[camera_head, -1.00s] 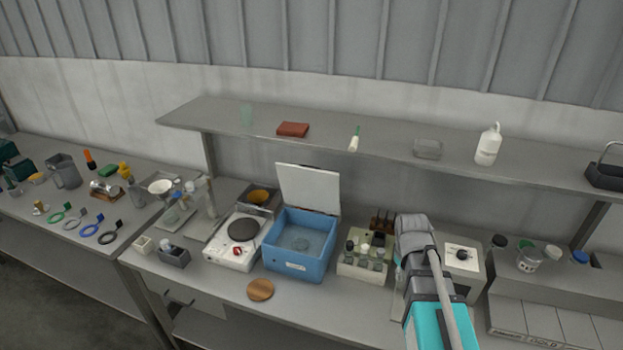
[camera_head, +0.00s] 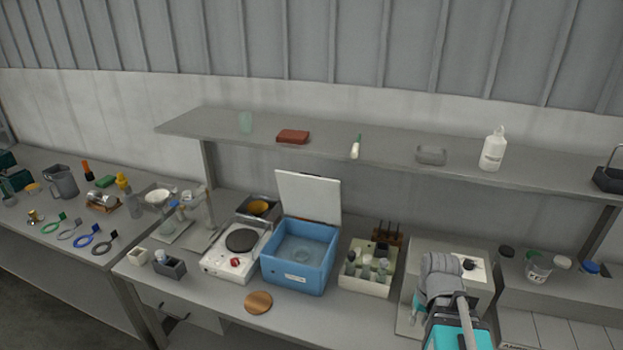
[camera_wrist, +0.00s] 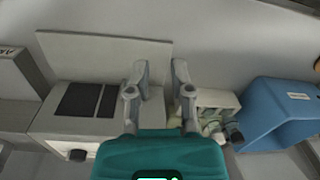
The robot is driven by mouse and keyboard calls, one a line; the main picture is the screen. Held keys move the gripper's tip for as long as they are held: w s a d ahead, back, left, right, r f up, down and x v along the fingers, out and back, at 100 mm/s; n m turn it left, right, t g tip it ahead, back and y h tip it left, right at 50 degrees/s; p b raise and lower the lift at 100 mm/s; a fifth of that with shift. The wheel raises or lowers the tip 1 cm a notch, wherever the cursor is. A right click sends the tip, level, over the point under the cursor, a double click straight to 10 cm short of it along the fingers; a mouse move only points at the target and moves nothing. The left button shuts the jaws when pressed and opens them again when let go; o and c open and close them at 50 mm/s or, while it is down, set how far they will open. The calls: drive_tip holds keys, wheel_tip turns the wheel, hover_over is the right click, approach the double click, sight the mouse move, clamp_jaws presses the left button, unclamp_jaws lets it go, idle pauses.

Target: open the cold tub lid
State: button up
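The cold tub (camera_head: 297,277) is a blue box with a pale label on its front, standing on the bench in the head view. Its white lid (camera_head: 308,197) stands up, tilted slightly back, at the rear edge, so the tub is open and its round inner basin shows. The blue tub also shows at the right of the wrist view (camera_wrist: 285,108). My gripper (camera_wrist: 160,70) has its two fingers apart with nothing between them. In the head view it is right of the tub, apart from it and the lid, with its fingertips hard to make out.
A rack of bottles (camera_head: 366,276) stands between the tub and my arm. A white box with a knob (camera_head: 480,264) is by my gripper. A hotplate (camera_head: 235,248) adjoins the tub's left. A wooden disc (camera_head: 258,302) lies in front. A shelf (camera_head: 215,122) runs above.

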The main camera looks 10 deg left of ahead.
drive_tip(key=w+a+r+n+g+y+b, duration=0.1)
drive_tip(key=w+a+n+y+b, duration=0.3)
drive_tip(key=w+a+n, duration=0.5)
drive_tip(key=w+a+r+n+y+b, duration=0.1)
drive_tip(key=w+a+n+y, duration=0.5)
drive_tip(key=w, duration=0.6)
drive_tip(key=w+a+r+n+g+y+b, duration=0.1)
drive_tip(key=w+a+r+n+y+b, duration=0.1)
drive_tip(key=w+r+n+y, duration=0.3)
drive_tip(key=w+a+r+n+g+y+b, duration=0.1)
drive_tip(key=w+a+r+n+y+b, duration=0.2)
drive_tip(key=w+n, duration=0.6)
drive_tip(key=w+a+r+y, duration=0.2)
drive_tip(key=w+r, duration=0.1)
drive_tip(key=w, duration=0.2)
drive_tip(key=shift+s+a+r, duration=0.1)
drive_tip(key=shift+a, duration=0.05)
wheel_tip(320, 180, up, 3)
drive_tip(key=p, duration=0.3)
hover_over(311, 195)
drive_tip(key=w, duration=0.3)
drive_tip(key=shift+a+r, duration=0.15)
drive_tip(key=shift+r, duration=0.05)
clamp_jaws()
